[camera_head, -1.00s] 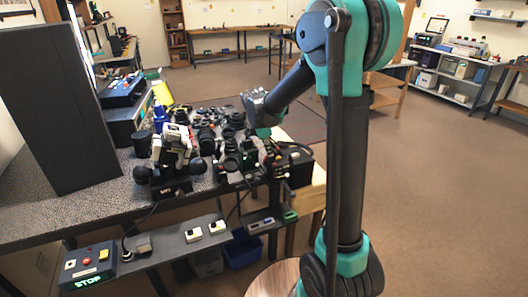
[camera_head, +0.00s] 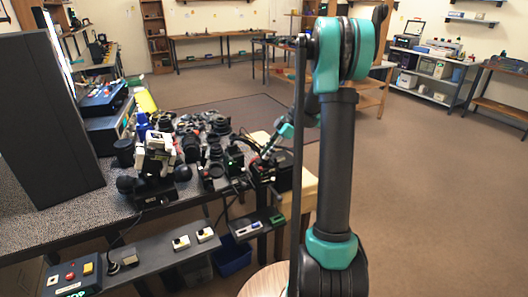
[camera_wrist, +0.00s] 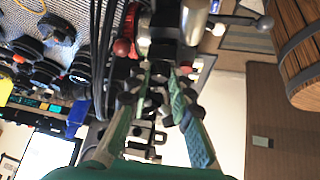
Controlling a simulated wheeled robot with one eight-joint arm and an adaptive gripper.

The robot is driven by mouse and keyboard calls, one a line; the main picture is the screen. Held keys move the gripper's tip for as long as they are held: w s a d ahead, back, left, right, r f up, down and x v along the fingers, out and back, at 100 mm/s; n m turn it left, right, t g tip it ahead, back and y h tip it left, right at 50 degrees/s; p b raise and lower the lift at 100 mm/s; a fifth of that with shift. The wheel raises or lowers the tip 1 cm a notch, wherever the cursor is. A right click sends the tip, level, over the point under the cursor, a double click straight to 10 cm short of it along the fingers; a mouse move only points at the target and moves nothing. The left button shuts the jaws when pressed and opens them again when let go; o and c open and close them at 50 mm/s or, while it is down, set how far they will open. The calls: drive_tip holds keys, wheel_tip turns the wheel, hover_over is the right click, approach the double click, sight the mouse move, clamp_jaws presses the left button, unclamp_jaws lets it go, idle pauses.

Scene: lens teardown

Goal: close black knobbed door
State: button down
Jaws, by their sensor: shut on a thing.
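A black box-like unit (camera_head: 283,174) stands at the bench's right front corner in the head view. I cannot make out a door or its knob clearly on it. My gripper (camera_head: 259,157) reaches down to the top of this unit, partly hidden by my own arm. In the wrist view, the teal fingers of my gripper (camera_wrist: 162,76) close in on a small dark part (camera_wrist: 162,52) at their tips. This part is mostly hidden by the fingers, and I cannot tell whether it is the knob.
Black lens parts (camera_head: 215,128) crowd the bench left of the gripper. A white and black device (camera_head: 158,152) stands at the front edge. A tall dark panel (camera_head: 45,130) rises at the left. A wooden barrel (camera_wrist: 296,48) shows in the wrist view.

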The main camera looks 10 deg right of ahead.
drive_tip(key=shift+w+d+f+y, duration=0.1)
drive_tip(key=shift+d+f+y, duration=0.4)
drive_tip(key=shift+y, duration=0.4)
drive_tip(key=c, duration=1.3)
unclamp_jaws()
drive_tip(key=shift+c, duration=0.2)
drive_tip(key=v, duration=1.2)
drive_tip(key=shift+w, duration=0.25)
